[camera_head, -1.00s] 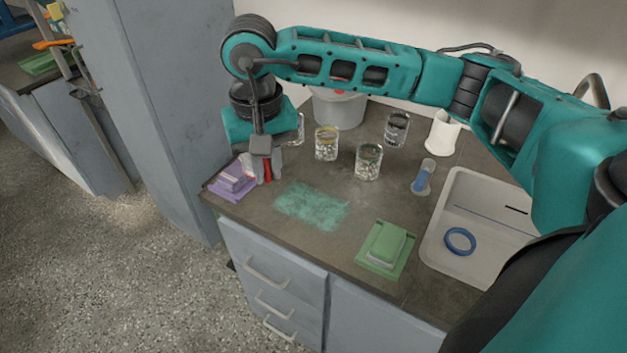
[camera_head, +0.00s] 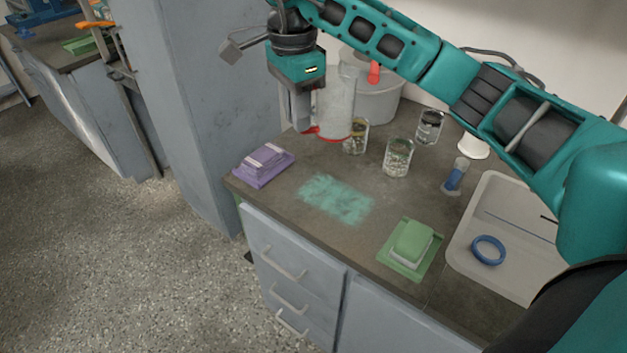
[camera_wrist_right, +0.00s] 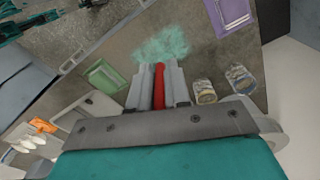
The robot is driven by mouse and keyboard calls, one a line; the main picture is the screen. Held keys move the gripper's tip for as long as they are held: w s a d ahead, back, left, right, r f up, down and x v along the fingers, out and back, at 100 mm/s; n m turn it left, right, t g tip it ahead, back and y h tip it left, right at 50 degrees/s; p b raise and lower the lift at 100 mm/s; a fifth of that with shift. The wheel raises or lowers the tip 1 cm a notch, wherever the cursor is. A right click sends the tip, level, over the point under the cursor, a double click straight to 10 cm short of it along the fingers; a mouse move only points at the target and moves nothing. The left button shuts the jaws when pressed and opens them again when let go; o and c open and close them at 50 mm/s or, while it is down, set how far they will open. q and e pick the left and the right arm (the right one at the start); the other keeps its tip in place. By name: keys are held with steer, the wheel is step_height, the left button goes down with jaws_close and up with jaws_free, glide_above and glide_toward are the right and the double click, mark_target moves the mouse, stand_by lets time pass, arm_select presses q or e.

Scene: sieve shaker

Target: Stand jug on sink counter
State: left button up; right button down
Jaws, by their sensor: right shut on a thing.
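A pale jug (camera_head: 337,100) with red along its lower edge hangs over or stands on the back left of the counter (camera_head: 300,215). I cannot tell whether its base touches the counter. My right gripper (camera_head: 307,125) is beside it, on its left, shut on its red handle. In the right wrist view the red handle (camera_wrist_right: 159,85) shows between the two grey fingers; most of the jug is hidden there. The pale sink (camera_head: 462,255), with a blue ring (camera_head: 488,250) in it, is at the right. My left gripper is not in view.
Several glass beakers stand near the jug, one (camera_head: 398,157) in front. A grey bucket (camera_head: 385,105) is behind. A purple block (camera_head: 263,165), a green dish (camera_head: 410,245) and a blue-handled item (camera_head: 455,176) are around a teal powder patch (camera_head: 336,199). The counter's front middle has free room.

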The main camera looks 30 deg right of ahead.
step_height(320, 180, down, 17)
steer(key=shift+r, duration=0.15)
stand_by(0.4)
steer(key=shift+b, duration=0.4)
steer(key=c, duration=1.1)
jaws_free()
